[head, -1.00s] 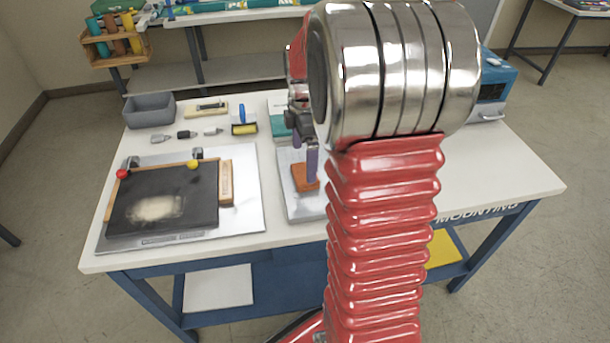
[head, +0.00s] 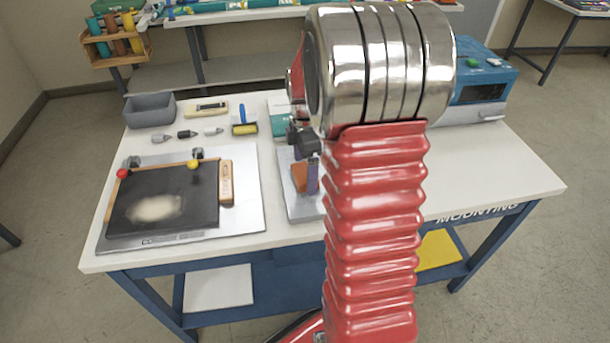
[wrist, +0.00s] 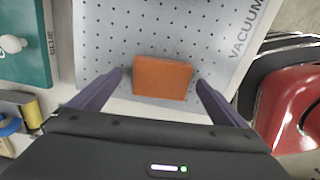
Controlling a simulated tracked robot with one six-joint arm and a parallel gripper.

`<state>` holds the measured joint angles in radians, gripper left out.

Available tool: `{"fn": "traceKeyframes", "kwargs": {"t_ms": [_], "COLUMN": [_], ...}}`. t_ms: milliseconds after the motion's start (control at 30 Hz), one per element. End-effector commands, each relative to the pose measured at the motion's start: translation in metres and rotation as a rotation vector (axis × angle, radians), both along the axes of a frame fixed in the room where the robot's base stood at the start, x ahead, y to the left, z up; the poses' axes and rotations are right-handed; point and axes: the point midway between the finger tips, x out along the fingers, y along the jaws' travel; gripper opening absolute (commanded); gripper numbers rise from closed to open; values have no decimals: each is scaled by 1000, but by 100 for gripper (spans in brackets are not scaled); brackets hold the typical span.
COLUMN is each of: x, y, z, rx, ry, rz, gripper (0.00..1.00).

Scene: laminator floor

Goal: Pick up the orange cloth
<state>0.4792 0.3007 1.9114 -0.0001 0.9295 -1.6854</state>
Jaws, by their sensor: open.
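The orange cloth (wrist: 162,79) is a small folded block lying on a grey perforated plate (wrist: 182,32) marked "VACUUM". In the head view the cloth (head: 299,178) shows beside a purple finger, with part of it hidden by my gripper. My gripper (wrist: 160,92) is open in the wrist view, with one purple finger to the left of the cloth and the other to its right. Gaps show on both sides, and nothing is held. In the head view my gripper (head: 313,178) is mostly hidden behind my arm.
A teal box (wrist: 24,40) and a yellow-headed roller (head: 244,128) lie left of the plate. A black pad on a white board (head: 250,205) fills the table's left side. A blue machine (head: 485,80) stands at the back right. The table's right front is clear.

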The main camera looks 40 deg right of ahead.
Motion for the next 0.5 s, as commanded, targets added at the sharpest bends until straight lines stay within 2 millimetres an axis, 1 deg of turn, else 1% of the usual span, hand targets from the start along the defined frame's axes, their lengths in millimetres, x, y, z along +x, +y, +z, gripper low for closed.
{"fn": "traceKeyframes", "kwargs": {"t_ms": [233,500], "x": [0,0], "y": [0,0], "z": [0,0], "rx": [0,0], "ry": [0,0], "rz": [0,0], "gripper": [95,76]}}
